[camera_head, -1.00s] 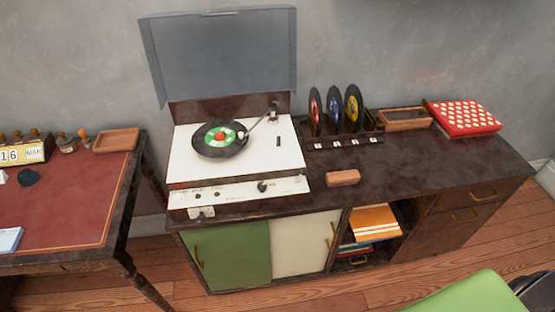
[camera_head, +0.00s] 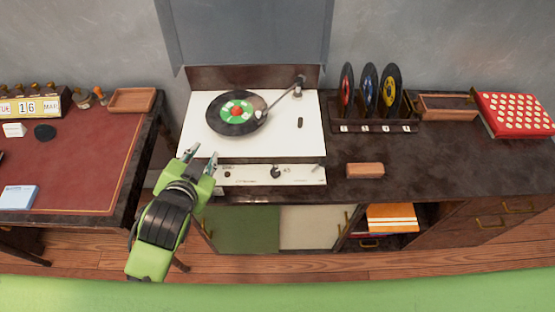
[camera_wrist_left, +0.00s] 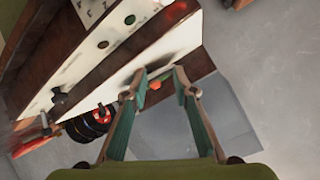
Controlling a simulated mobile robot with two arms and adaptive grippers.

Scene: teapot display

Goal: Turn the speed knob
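The record player (camera_head: 252,145) stands on the dark sideboard with its lid up. Its pale front panel (camera_head: 305,175) carries a dark knob (camera_head: 276,172) next to a "45" mark, and a smaller dark knob (camera_head: 227,175) to the left. My left gripper (camera_head: 201,154) is open and empty near the panel's left end, left of the "45" knob. In the left wrist view the fingers (camera_wrist_left: 159,76) are spread, with the player's pale body beyond them; contact cannot be told. My right gripper is not in view.
A record (camera_head: 237,113) lies on the platter under the tonearm. A brown block (camera_head: 365,170) lies right of the panel. Upright records (camera_head: 369,90) stand in a rack behind it. A desk (camera_head: 85,165) stands at left. The sideboard top right of the block is clear.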

